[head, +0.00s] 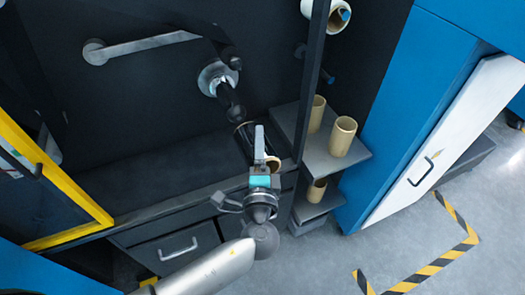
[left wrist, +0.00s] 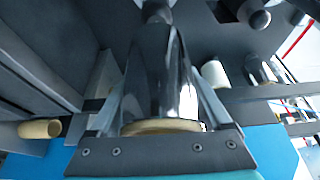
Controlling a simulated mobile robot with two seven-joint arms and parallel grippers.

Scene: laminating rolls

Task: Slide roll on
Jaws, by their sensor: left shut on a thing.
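My left gripper (head: 261,140) is shut on a glossy dark roll (head: 246,138) with a tan core. In the left wrist view the roll (left wrist: 160,75) lies between the two fingers, its tan core rim (left wrist: 163,126) nearest the camera. A dark spindle (head: 230,98) comes out of a round silver flange (head: 217,76) on the machine's black wall. The roll's far end is in line with the spindle and close to it. I cannot tell how far the spindle reaches into the core. My right gripper is not in view.
Tan cores (head: 343,137) stand on grey shelves (head: 352,160) right of the roll. A dark post (head: 313,65) stands between. A pale roll (head: 337,13) sits higher up. A yellow-edged guard (head: 75,232) is at left, a blue cabinet (head: 405,95) at right. A drawer ledge (head: 150,215) lies below.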

